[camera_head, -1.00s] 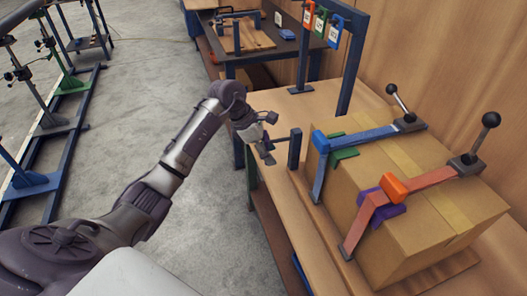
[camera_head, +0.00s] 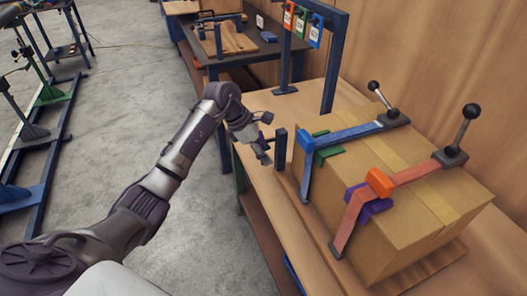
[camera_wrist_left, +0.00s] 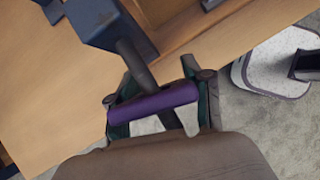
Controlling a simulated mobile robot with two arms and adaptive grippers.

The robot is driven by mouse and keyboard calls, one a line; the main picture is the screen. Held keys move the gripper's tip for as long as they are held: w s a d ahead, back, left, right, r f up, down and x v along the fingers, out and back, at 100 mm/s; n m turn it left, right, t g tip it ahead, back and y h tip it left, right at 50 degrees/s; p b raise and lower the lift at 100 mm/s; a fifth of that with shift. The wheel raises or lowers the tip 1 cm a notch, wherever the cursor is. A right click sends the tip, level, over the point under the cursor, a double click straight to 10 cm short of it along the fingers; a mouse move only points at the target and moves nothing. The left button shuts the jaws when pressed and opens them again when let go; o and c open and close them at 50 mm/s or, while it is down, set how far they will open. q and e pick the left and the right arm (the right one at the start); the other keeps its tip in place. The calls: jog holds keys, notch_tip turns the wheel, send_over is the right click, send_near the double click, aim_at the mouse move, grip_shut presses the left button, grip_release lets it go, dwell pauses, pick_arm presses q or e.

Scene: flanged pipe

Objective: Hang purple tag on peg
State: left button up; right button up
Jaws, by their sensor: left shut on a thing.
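My left gripper (camera_head: 264,140) is at the near-left side of the dark post (camera_head: 281,148) on the table's left edge. In the left wrist view, the fingers of my left gripper (camera_wrist_left: 158,103) are shut on a purple tag (camera_wrist_left: 153,106), which spans between them. The peg (camera_wrist_left: 135,64) runs from the dark block of the post (camera_wrist_left: 108,24) toward the gripper. It passes behind the purple bar and shows again below it. I cannot tell whether the peg goes through the tag's hole. My right gripper is not in view.
A cardboard box (camera_head: 415,226) is held by a blue clamp (camera_head: 345,137) and a red clamp (camera_head: 405,177). A blue rack (camera_head: 331,65) with orange, green and blue tags stands behind. Open floor lies left of the table.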

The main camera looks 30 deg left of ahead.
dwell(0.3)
pick_arm(q)
jog(key=o, duration=1)
jog(key=shift+f, duration=0.1)
jog(key=shift+s+a+f+b, duration=0.2)
jog(key=shift+s+f+b, duration=0.05)
jog(key=shift+f+b, duration=0.4)
jog(key=shift+s+a+f+b, duration=0.2)
jog(key=shift+f+b, duration=0.35)
jog(key=shift+f, duration=0.15)
jog(key=shift+s+f, duration=0.1)
jog(key=shift+f, duration=0.05)
